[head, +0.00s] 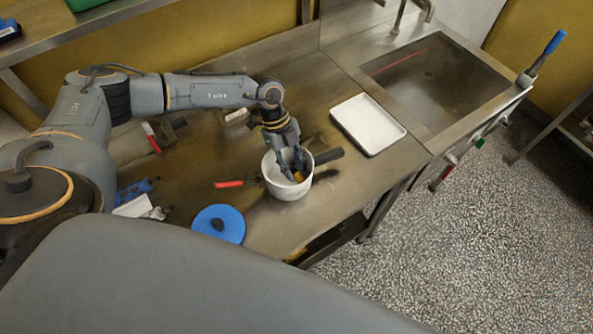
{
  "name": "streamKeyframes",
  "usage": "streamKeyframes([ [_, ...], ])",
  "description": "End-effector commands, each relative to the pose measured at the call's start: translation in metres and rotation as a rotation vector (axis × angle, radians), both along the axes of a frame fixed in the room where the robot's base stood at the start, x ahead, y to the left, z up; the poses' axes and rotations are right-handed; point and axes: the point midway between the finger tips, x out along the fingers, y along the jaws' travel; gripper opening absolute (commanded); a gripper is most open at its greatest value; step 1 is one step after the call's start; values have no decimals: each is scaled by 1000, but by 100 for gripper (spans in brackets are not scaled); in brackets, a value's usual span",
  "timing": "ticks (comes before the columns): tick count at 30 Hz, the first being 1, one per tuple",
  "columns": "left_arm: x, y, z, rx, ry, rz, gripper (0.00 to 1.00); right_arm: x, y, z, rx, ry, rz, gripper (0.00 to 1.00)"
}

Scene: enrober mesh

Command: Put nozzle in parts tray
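My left gripper (291,170) points down into a white round pot (287,190) on the steel counter, its fingers partly inside the rim. A small orange-yellow piece (299,176) shows at the fingertips inside the pot. It may be the nozzle, but it is too small to tell, and I cannot tell whether the fingers are closed on it. A white rectangular tray (368,124), likely the parts tray, lies empty on the counter to the right of the pot. My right gripper is not in view.
A black handle (329,156) sticks out at the pot's right. A red-handled item (229,184) lies left of the pot. A sink (436,83) is beyond the tray. Counter between pot and tray is mostly clear.

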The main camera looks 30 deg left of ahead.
Motion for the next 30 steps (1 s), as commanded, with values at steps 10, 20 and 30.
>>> streamKeyframes([
  [10,-2,-6,-15,1,0,0,31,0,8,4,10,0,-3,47],
  [20,-2,-6,-14,0,-1,0,0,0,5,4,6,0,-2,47],
  [30,0,-5,9,-2,-7,-1,0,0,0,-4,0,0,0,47],
])
